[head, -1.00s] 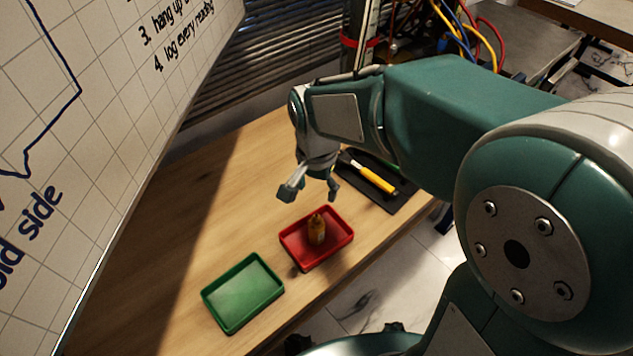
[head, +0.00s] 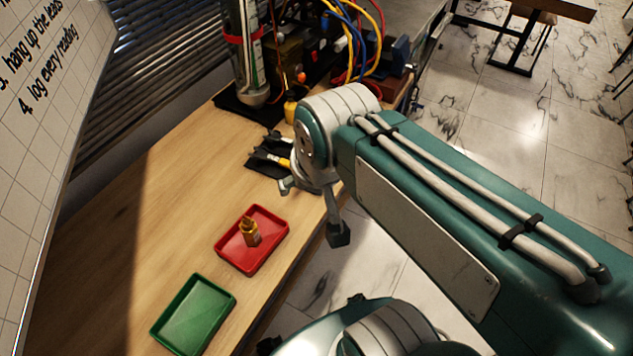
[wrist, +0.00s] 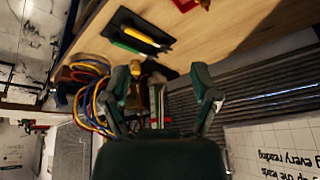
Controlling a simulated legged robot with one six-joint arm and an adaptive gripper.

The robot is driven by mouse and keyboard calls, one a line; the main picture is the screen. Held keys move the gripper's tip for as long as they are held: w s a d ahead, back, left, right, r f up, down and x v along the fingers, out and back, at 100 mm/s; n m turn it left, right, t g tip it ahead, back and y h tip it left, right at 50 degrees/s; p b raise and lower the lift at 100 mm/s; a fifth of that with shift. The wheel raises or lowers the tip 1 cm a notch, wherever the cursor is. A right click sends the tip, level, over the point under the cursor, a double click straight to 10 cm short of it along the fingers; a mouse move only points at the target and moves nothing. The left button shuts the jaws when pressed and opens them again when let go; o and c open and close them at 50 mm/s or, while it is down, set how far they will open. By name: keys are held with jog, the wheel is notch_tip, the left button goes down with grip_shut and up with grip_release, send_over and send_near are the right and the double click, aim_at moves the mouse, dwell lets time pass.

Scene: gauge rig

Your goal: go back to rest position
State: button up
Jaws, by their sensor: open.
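My gripper (head: 312,208) is open and empty in the head view, above the right edge of the bench, to the right of the red tray. Its two spread fingers also show in the wrist view (wrist: 168,85), with nothing between them. A small brass-coloured fitting (head: 250,233) stands in the red tray (head: 229,262). The green tray (head: 160,322) lies nearer and to the left, and looks empty. My arm hides part of the bench's right side.
A black mat with a yellow-handled tool (head: 277,159) lies behind my gripper. The rig with a clear cylinder (head: 243,50) and coloured hoses (head: 352,38) stands at the back. A written whiteboard (head: 50,90) borders the left. The wooden bench (head: 185,170) is clear at left.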

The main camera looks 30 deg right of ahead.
jog(key=shift+s+d+r+n+t, duration=0.1)
jog(key=shift+s+d+n+t, duration=0.15)
jog(key=shift+s, duration=0.3)
jog(key=shift+s+d+r+n+t, duration=0.15)
jog(key=shift+s+d+n, duration=0.1)
jog(key=shift+s, duration=0.25)
jog(key=shift+f, duration=0.1)
dwell(0.5)
